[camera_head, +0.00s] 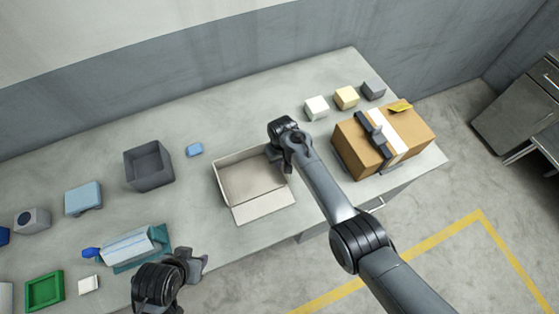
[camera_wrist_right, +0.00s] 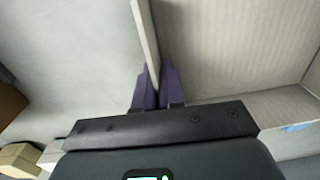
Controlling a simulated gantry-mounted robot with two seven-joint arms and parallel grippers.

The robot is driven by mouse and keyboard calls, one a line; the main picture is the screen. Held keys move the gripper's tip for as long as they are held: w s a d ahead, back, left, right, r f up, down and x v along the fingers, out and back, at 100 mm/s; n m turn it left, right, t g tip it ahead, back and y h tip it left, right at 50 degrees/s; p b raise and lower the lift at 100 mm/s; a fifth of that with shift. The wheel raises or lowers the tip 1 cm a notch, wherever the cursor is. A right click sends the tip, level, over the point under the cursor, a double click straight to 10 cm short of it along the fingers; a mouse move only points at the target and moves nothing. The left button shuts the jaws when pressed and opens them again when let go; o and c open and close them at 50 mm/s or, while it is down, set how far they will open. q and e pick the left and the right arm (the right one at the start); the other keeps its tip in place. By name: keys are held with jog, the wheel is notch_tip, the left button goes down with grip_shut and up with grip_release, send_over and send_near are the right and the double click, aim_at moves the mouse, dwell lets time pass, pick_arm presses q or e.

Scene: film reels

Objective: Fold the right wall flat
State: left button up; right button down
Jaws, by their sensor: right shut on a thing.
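An open, shallow cardboard box (camera_head: 250,182) with a pale inside stands on the table in the head view. Its front flap (camera_head: 264,205) lies folded outward on the table, and its left and back walls stand up. The box's right wall (camera_wrist_right: 145,40) shows edge-on in the right wrist view and looks upright. My right gripper (camera_wrist_right: 152,92) is shut on that wall's edge, one finger on each side. In the head view my right gripper (camera_head: 285,160) and arm hide most of the right wall. My left gripper (camera_head: 195,265) is near the table's front edge, apart from the box; its jaw opening is unclear.
A closed brown carton (camera_head: 420,125) with dark and white bands stands to the right. Several small blocks (camera_head: 346,97) sit behind it. A dark grey open bin (camera_head: 148,165) and a small blue block (camera_head: 194,149) are left of the box. A green tray (camera_head: 45,291) lies front left.

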jog(key=shift+w+d+g+y, duration=0.1)
jog(key=shift+d+g+y, duration=0.2)
jog(key=shift+y, duration=0.5)
jog(key=shift+w+d+f+y+b, duration=0.1)
jog(key=shift+d+f+y+b, duration=0.1)
jog(key=shift+y+b, duration=0.4)
jog(key=shift+w+d+f+g+y+b, duration=0.1)
jog(key=shift+d+g+y+b, duration=0.1)
jog(key=shift+g+y+b, duration=0.3)
jog(key=shift+w+d+f+g+y+b, duration=0.1)
jog(key=shift+d+g+y+b, duration=0.1)
jog(key=shift+y+b, duration=0.45)
jog(key=shift+d+y+b, duration=0.1)
jog(key=shift+y+b, duration=0.2)
jog(key=shift+y, duration=0.15)
